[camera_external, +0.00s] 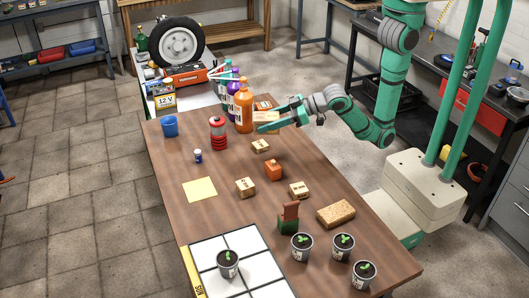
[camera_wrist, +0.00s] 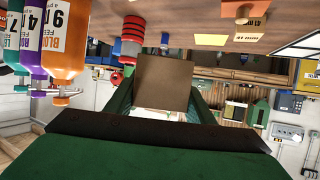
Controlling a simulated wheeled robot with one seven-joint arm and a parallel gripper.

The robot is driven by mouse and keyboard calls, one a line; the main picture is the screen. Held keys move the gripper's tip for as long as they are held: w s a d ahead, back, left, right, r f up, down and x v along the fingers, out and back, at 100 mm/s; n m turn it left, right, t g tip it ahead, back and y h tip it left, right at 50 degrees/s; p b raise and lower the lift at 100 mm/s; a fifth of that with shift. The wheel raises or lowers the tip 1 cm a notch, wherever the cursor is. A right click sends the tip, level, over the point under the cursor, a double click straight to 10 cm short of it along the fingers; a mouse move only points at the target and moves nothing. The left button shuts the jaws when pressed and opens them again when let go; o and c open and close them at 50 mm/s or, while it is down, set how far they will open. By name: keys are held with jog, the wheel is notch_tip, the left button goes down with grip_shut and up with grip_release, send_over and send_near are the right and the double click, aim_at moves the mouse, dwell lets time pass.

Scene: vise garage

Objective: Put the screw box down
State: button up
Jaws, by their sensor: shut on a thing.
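My gripper (camera_external: 278,115) is shut on a small tan cardboard box (camera_external: 265,117), taken to be the screw box, at the back right part of the wooden table (camera_external: 175,205). In the wrist view the plain brown face of the held box (camera_wrist: 162,82) sits between my two green fingers. The box appears held above the table, beside the orange bottle; its exact height is hard to tell. The held box's label cannot be read.
An orange bottle (camera_external: 243,108) and purple bottle (camera_external: 233,97) stand close to my gripper.

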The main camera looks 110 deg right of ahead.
jog(key=w+f, duration=0.3)
jog(key=w, duration=0.5)
send_over(231, 166)
jog(key=f, duration=0.6)
jog(key=shift+s, duration=0.2)
jog(key=shift+w+f, duration=0.15)
jog(key=shift+f, duration=0.1)
jog(key=shift+w+f, duration=0.1)
jog(key=shift+f, duration=1.55)
jog(key=shift+f, duration=0.15)
jog(key=o, duration=1.3)
